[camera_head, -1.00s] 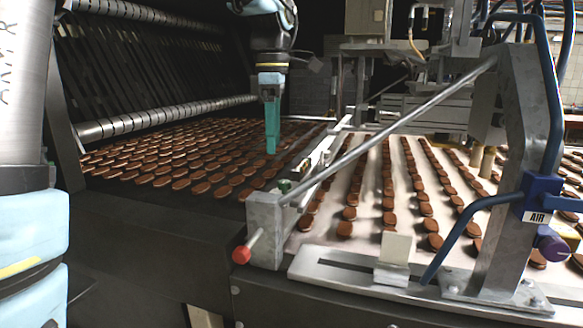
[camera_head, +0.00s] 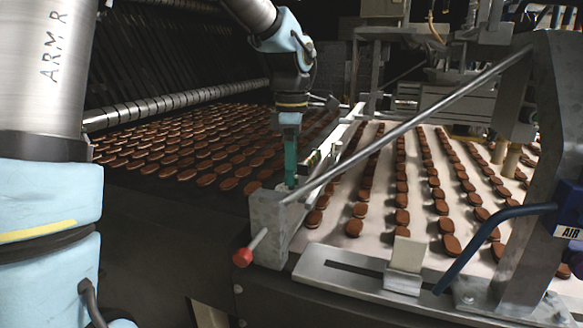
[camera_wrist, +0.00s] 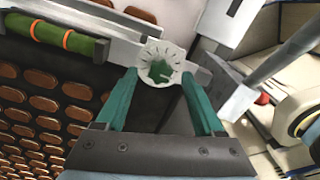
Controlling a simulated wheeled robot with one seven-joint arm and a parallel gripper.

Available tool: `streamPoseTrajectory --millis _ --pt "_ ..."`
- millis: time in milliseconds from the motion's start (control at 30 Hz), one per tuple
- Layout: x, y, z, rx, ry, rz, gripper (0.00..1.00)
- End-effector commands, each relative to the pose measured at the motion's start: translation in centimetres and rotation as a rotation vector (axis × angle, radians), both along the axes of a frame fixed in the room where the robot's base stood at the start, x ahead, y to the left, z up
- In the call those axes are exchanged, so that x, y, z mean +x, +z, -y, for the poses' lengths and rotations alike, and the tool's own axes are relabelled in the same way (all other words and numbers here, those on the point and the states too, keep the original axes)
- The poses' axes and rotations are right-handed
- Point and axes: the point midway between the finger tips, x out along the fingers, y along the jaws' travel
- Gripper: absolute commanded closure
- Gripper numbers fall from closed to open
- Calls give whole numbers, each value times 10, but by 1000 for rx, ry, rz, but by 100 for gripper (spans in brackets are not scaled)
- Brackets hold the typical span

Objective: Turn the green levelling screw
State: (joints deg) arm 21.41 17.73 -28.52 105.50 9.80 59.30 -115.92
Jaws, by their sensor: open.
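In the wrist view, the green levelling screw (camera_wrist: 160,70) shows as a green centre inside a white scalloped ring. My gripper (camera_wrist: 159,75) is open, with one teal finger on each side of the ring. I cannot tell whether the fingers touch it. In the head view, my gripper (camera_head: 290,182) points down at the top of the grey metal block (camera_head: 268,222) at the rail's near end. The screw is mostly hidden by the fingers there.
A red-tipped lever (camera_head: 242,257) sticks out from the block. A slanted metal rod (camera_head: 420,117) runs close to my gripper up to a grey post (camera_head: 545,150). Brown biscuits (camera_head: 353,228) lie in rows on the belts. A green cylinder with orange bands (camera_wrist: 50,38) lies by the rail.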

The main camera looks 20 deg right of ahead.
Motion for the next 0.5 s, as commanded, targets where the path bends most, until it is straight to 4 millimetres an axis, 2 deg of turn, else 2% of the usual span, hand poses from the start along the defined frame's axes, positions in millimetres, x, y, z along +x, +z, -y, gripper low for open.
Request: streamPoseTrajectory --millis 133,367,500 --pt "0 -8 0 0 0 -1 30" --pt "0 -9 0 -1 0 0 30" --pt "0 -9 0 -1 0 0 43"
